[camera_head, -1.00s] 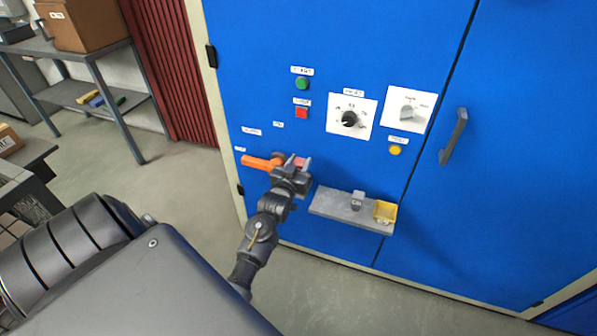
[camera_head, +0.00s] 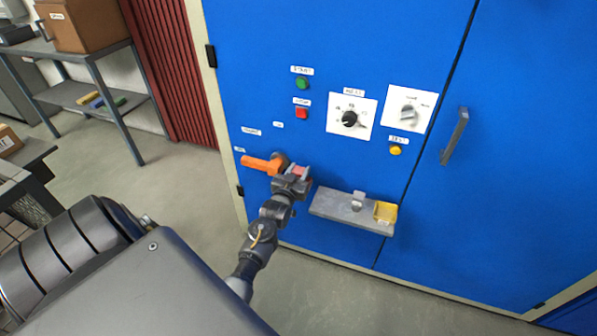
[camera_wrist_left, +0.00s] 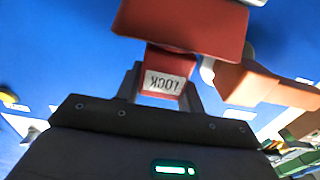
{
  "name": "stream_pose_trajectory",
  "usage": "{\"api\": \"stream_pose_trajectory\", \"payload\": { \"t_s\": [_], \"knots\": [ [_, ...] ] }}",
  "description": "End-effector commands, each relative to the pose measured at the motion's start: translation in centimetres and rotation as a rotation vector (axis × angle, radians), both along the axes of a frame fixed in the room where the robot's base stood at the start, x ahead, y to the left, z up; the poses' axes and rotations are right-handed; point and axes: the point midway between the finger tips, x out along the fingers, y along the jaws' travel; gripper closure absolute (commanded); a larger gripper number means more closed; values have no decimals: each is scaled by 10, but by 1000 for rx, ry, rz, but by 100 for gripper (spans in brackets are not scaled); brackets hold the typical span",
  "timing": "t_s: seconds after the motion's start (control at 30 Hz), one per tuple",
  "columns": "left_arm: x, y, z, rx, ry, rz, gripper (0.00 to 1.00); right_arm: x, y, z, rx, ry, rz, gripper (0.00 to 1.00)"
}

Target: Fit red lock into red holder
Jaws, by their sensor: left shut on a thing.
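My left gripper (camera_head: 293,181) is in front of the blue cabinet, just right of and below an orange lever handle (camera_head: 260,163). It is shut on the red lock (camera_head: 300,171), whose white label reads LOCK. In the left wrist view the lock (camera_wrist_left: 163,86) sits between the fingers, label towards the camera. A larger red block (camera_wrist_left: 185,28) lies just beyond it; I cannot tell whether this is part of the lock or the red holder. No separate red holder can be made out in the head view. My right gripper is not in view.
A grey shelf (camera_head: 330,208) juts from the cabinet, with a small grey piece (camera_head: 358,196) and a yellow bin (camera_head: 385,212). Above are a green button (camera_head: 302,84), a red button (camera_head: 302,113), a black knob (camera_head: 349,119) and a door handle (camera_head: 454,136).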

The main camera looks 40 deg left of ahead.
Motion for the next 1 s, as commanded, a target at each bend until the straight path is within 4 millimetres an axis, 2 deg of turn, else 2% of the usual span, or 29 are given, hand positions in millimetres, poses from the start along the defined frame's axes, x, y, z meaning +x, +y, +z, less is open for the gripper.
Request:
{"api": "stream_pose_trajectory", "payload": {
  "t_s": [0.17, 0.2, 0.37, 0.63, 0.77, 0.8, 1.0],
  "knots": [
    [0, 0, -6, 0, -1, 0, 86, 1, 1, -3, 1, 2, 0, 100],
    [0, 0, -7, 0, -1, 0, 61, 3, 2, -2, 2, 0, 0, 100],
    [0, 0, -6, 0, 0, 0, 40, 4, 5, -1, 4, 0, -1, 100],
    [0, 0, -5, 0, 0, 0, 40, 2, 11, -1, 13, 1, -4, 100],
    [0, 0, 5, 0, 0, 0, 40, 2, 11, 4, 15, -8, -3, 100],
    [-7, -3, 0, -1, 3, -1, 40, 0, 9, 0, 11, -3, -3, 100],
    [-47, -16, 0, -1, 2, 0, 40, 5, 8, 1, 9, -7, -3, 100]
  ]
}}
